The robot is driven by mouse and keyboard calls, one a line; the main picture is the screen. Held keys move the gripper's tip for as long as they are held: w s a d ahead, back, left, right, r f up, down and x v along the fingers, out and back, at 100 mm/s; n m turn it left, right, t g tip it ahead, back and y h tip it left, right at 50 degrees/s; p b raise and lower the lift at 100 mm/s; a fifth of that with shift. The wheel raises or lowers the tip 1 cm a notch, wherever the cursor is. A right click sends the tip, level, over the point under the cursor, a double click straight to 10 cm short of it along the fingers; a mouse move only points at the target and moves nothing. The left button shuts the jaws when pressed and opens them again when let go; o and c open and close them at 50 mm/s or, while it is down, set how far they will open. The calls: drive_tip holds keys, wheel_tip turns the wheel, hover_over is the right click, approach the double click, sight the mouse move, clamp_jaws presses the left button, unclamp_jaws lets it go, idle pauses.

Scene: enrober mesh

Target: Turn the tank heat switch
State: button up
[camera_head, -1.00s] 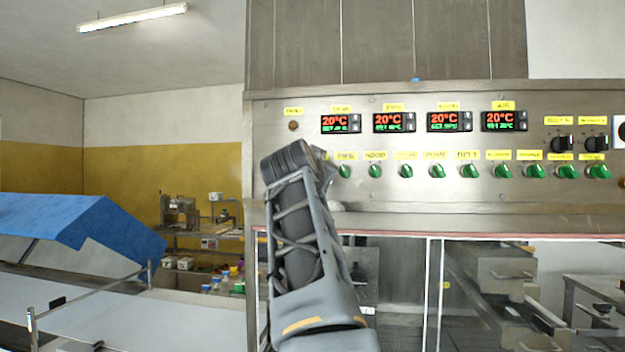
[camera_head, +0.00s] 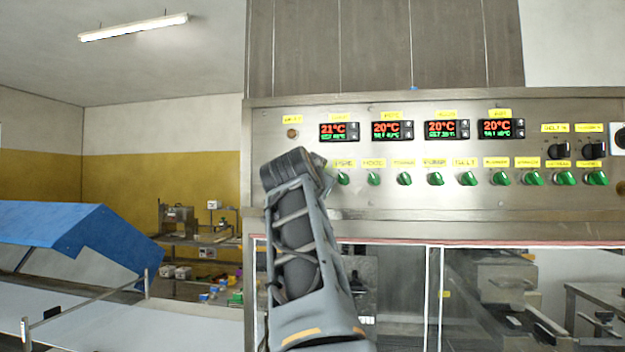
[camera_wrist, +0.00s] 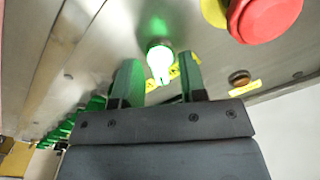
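In the wrist view a switch knob glows bright green (camera_wrist: 160,62) on the steel panel. I take it to be the tank heat switch, but its yellow label is not legible. My gripper (camera_wrist: 160,80) is open, with one finger on each side of the knob and a visible gap to each. The knob sits between the fingertips, and whether they touch it cannot be told. In the head view my arm hides this end of the switch row. The leftmost display (camera_head: 339,132) reads 21°C.
A row of green switches (camera_head: 435,178) runs right along the panel (camera_head: 280,205). Black knobs (camera_head: 558,151) are at the right. A large red button (camera_wrist: 265,18) stands close beside the gripper in the wrist view. A blue-covered conveyor (camera_head: 90,235) is at the left.

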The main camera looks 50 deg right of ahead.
drive_tip(key=b+v, duration=0.4)
drive_tip(key=v, duration=0.9)
drive_tip(key=shift+s+a, duration=0.2)
drive_tip(key=shift+a, duration=0.15)
